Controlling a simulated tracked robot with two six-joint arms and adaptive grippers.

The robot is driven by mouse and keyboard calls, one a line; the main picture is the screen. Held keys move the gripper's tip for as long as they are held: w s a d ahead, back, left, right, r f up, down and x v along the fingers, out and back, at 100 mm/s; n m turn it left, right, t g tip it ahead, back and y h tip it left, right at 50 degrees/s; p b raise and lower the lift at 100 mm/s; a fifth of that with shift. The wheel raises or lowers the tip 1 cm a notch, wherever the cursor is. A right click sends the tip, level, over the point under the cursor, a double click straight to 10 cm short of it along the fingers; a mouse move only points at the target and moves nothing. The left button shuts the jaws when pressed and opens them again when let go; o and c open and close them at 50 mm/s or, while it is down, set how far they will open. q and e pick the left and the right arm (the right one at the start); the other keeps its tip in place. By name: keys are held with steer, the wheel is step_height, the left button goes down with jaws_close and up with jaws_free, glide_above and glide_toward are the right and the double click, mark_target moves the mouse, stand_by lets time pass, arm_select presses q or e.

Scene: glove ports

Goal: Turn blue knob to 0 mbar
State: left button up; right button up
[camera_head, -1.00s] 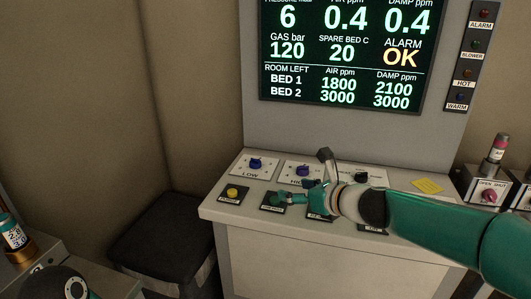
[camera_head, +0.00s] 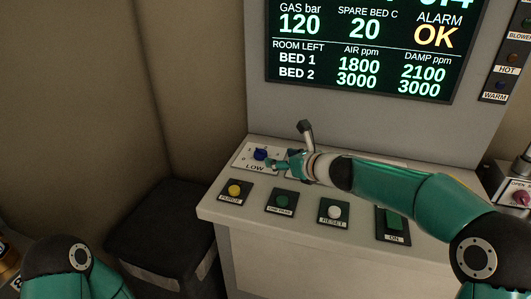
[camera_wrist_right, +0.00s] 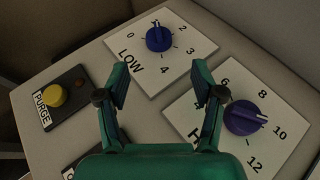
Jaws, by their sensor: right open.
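A blue knob (camera_head: 261,154) stands on the white LOW plate at the back left of the console. In the right wrist view this LOW knob (camera_wrist_right: 159,38) has a scale from 0 to 4, and its white mark points up near the 1. In the head view the gripper (camera_head: 277,164) is just right of that knob. My left gripper is out of view.
Along the console's (camera_head: 225,205) front edge are a yellow PURGE button (camera_head: 234,190), a green button (camera_head: 283,201), a white RESET button (camera_head: 334,212) and a green ON switch (camera_head: 394,219). The display (camera_head: 365,55) rises behind. A dark bin (camera_head: 160,230) stands at left.

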mark_target(265, 152)
steer(key=p+x, duration=0.3)
steer(key=x, duration=0.4)
steer(key=shift+a+r, duration=0.1)
steer(key=shift+a, duration=0.05)
steer(key=shift+w+a+f, duration=0.35)
steer(key=shift+w+f, duration=0.05)
steer(key=shift+w, duration=0.1)
steer(key=c, duration=1.2)
steer(key=shift+o, duration=0.2)
steer(key=n+y+p, duration=0.1)
steer(key=p, duration=0.2)
steer(key=n+g+y+p, duration=0.1)
steer(key=p, duration=0.2)
steer(key=r+n+g+p, duration=0.1)
steer(key=p, duration=0.1)
steer(key=shift+w+d+y+p, duration=0.25)
steer(key=shift+w+y+p, duration=0.05)
steer(key=shift+y+p, duration=0.1)
steer(key=shift+f+n+g+y+p, duration=0.15)
steer(key=shift+n+g+y+p, duration=0.2)
steer(key=shift+n+g+y, duration=0.25)
steer(key=shift+f, duration=0.1)
steer(key=shift+g, duration=0.3)
steer(key=shift+f, duration=0.1)
